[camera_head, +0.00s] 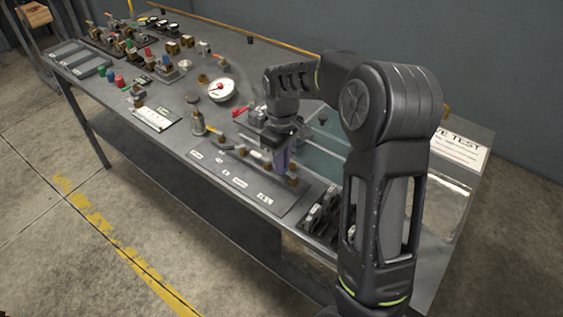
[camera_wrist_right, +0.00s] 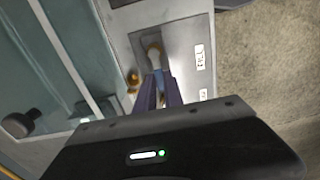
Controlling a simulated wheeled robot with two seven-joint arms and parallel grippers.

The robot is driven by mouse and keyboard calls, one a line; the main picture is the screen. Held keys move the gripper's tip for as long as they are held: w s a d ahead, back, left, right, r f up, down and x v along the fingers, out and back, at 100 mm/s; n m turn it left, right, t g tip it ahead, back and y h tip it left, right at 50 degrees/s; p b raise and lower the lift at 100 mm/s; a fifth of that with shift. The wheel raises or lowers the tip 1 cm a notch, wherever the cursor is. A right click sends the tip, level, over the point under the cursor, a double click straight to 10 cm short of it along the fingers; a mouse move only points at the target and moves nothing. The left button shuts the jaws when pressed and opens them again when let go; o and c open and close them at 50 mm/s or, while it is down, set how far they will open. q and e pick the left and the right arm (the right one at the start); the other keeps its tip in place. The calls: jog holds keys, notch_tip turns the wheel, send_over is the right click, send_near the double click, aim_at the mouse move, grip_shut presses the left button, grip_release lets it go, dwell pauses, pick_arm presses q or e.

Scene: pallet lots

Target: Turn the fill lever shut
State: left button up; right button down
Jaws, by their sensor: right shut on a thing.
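The fill lever (camera_wrist_right: 153,52), pale with a brass-coloured part, shows in the right wrist view beside a white label reading FILL (camera_wrist_right: 200,56). My right gripper (camera_wrist_right: 158,88) has its two purple fingers close together on the lever, and they hide part of it. In the head view my right gripper (camera_head: 281,162) reaches down to the right part of the labelled grey panel (camera_head: 225,178) at the bench's front edge. How far the lever is turned cannot be told. My left gripper is not in view.
A round dial gauge (camera_head: 221,90), a red-handled part (camera_head: 242,110) and a brass fitting (camera_head: 198,124) stand left of my right arm. A clear-walled tank (camera_head: 325,140) is behind the gripper. Black clamps (camera_head: 322,215) lie at the right front. Several valves crowd the far left.

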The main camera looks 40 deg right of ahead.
jog(key=c, duration=1.7)
grip_release()
jog(key=shift+c, duration=0.2)
jog(key=shift+r, duration=0.1)
notch_tip(320, 180, up, 8)
jog(key=shift+b, duration=0.4)
